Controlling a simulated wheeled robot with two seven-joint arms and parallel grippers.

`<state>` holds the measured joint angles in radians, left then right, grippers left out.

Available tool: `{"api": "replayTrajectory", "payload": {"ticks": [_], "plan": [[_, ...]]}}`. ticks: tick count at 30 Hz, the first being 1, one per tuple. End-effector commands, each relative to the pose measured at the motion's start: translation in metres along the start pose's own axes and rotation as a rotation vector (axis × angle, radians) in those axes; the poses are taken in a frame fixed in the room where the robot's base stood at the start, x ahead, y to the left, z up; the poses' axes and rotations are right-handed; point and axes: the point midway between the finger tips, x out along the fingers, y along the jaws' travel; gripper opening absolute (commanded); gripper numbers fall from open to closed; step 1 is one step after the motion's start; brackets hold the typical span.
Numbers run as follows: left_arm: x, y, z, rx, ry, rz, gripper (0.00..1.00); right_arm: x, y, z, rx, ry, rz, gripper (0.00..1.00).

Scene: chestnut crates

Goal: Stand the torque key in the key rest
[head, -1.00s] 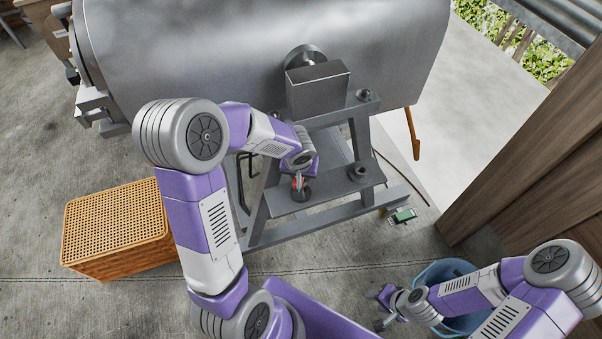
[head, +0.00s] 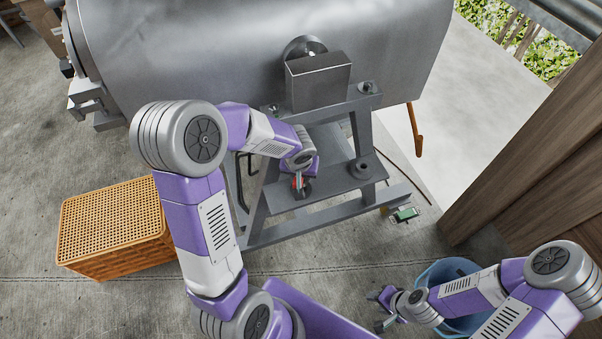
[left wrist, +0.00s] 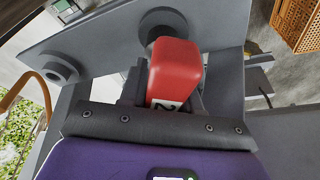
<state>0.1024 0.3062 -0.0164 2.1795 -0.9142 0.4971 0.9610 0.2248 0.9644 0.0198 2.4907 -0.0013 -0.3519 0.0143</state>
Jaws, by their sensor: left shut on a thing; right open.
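A second collar (head: 361,170) sits to the right on the shelf. I cannot tell which collar is the key rest. My right gripper (head: 379,309) is open and empty, low at right.
A large grey drum (head: 200,50) rises above the stand (head: 325,215). A woven crate (head: 115,225) is on the floor at left. A blue bucket (head: 450,270) stands behind my right arm. A small green object (head: 404,214) lies beside the stand's foot.

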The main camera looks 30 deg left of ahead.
Motion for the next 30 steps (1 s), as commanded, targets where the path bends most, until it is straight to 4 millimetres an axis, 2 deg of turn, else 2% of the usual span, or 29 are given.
{"api": "replayTrajectory", "payload": {"ticks": [8, 9, 14, 23, 26, 30], "plan": [[0.007, 0.0, 0.002, 0.0, 0.002, 0.0, 0.0, 0.009, 0.003, 0.0, 0.0, 0.0, 0.0, 0.43], [0.006, 0.0, 0.001, 0.0, 0.002, 0.0, 0.37, 0.008, 0.003, 0.0, 0.0, 0.0, 0.0, 0.43], [0.006, 0.0, 0.001, 0.0, 0.001, 0.0, 0.61, 0.007, 0.003, 0.0, 0.0, 0.0, 0.0, 0.43], [0.005, 0.0, 0.002, 0.0, -0.001, 0.0, 0.62, 0.007, 0.003, 0.0, 0.0, 0.0, 0.0, 0.43], [-0.005, 0.0, 0.001, 0.0, 0.0, 0.0, 0.62, 0.003, 0.001, 0.0, 0.0, 0.0, 0.0, 0.43], [-0.03, 0.001, 0.001, 0.0, 0.003, 0.001, 0.62, -0.007, -0.003, 0.0, 0.0, 0.0, 0.0, 0.43]]}}
